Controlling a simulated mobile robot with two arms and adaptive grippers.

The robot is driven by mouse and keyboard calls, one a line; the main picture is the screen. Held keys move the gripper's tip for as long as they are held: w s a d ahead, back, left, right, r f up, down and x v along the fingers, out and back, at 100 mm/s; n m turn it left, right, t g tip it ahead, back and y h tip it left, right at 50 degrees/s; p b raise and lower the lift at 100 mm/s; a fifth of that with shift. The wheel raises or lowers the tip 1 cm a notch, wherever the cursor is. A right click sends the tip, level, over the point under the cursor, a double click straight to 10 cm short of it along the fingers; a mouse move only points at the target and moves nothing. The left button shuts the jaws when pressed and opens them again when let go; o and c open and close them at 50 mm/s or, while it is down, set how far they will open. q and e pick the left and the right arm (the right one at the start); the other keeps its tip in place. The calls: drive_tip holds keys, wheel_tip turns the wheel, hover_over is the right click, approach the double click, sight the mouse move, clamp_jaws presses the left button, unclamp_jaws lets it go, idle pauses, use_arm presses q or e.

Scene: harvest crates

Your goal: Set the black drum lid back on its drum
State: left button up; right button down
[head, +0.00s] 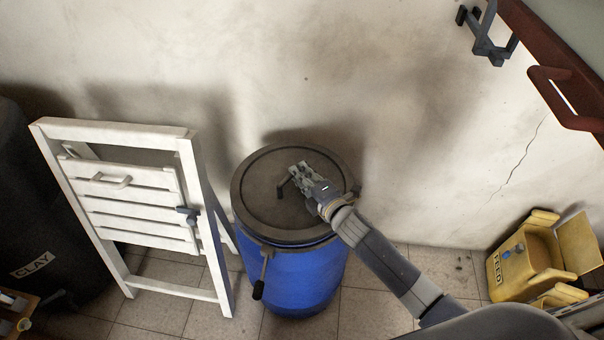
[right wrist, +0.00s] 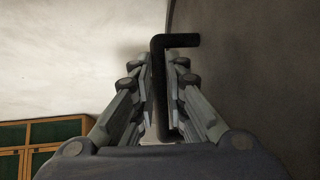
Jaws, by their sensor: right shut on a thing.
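The blue drum (head: 300,280) stands on the tiled floor near the wall. The round black lid (head: 262,213) lies over the drum's top in the head view and looks about level. Whether it is fully seated on the rim I cannot tell. My right gripper (head: 296,176) reaches over the lid from the right and is shut on the lid's bent black handle (head: 283,187). In the right wrist view the handle (right wrist: 159,85) stands between the two fingers, and the lid's dark surface (right wrist: 240,60) fills the right side. My left gripper is not in view.
A lever clasp (head: 263,275) hangs at the drum's front. A white folding wooden frame (head: 208,230) stands close left. A dark bin labelled CLAY (head: 40,225) is at far left. A yellow FEED box (head: 492,285) is at right. Free wall lies behind.

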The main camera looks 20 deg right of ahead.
drive_tip(key=shift+f+b, duration=1)
drive_tip(key=shift+f, duration=0.05)
drive_tip(key=c, duration=1.5)
unclamp_jaws()
drive_tip(key=shift+c, duration=0.2)
drive_tip(key=shift+f, duration=0.2)
drive_tip(key=v, duration=1.2)
drive_tip(key=shift+r, duration=0.1)
